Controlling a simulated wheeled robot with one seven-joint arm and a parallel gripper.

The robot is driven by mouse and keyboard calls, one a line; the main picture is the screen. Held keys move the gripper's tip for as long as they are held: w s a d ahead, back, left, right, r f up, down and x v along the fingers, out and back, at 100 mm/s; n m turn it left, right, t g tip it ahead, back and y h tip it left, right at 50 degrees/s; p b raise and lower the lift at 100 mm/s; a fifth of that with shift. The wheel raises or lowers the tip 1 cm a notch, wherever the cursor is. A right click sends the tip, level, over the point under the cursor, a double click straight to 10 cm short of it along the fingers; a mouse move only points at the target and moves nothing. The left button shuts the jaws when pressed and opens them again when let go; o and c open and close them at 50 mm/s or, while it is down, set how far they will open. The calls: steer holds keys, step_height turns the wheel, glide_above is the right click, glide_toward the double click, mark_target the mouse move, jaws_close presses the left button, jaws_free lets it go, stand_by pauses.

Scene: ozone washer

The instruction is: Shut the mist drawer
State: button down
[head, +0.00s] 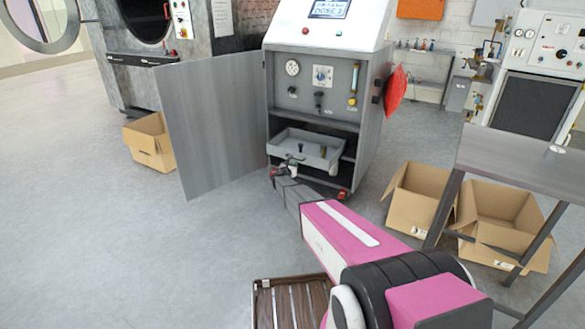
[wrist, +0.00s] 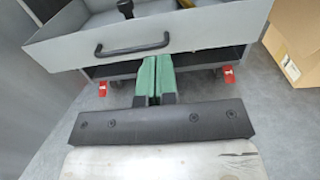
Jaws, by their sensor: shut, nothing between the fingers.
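The mist drawer (head: 318,160) is a grey open-topped tray low in the white and grey cabinet, and it sticks out of the cabinet front. In the wrist view its front panel (wrist: 205,34) with a black bar handle (wrist: 132,46) spans the top. A black-topped item (wrist: 125,9) stands in it. My gripper (head: 292,166) is at the drawer's front left in the head view. In the wrist view its green fingers (wrist: 155,72) are together and empty, just below the handle in the picture. I cannot tell whether they touch the panel.
The cabinet door (head: 210,120) stands wide open to the left of the drawer. A cardboard box (head: 150,145) sits behind it. More boxes (head: 418,196) and a grey table (head: 520,155) stand at the right. The floor at the front left is clear.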

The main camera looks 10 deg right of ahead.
mark_target(304, 155)
steer(key=x, duration=0.9)
steer(key=shift+w+d, duration=0.2)
steer(key=shift+w, duration=0.1)
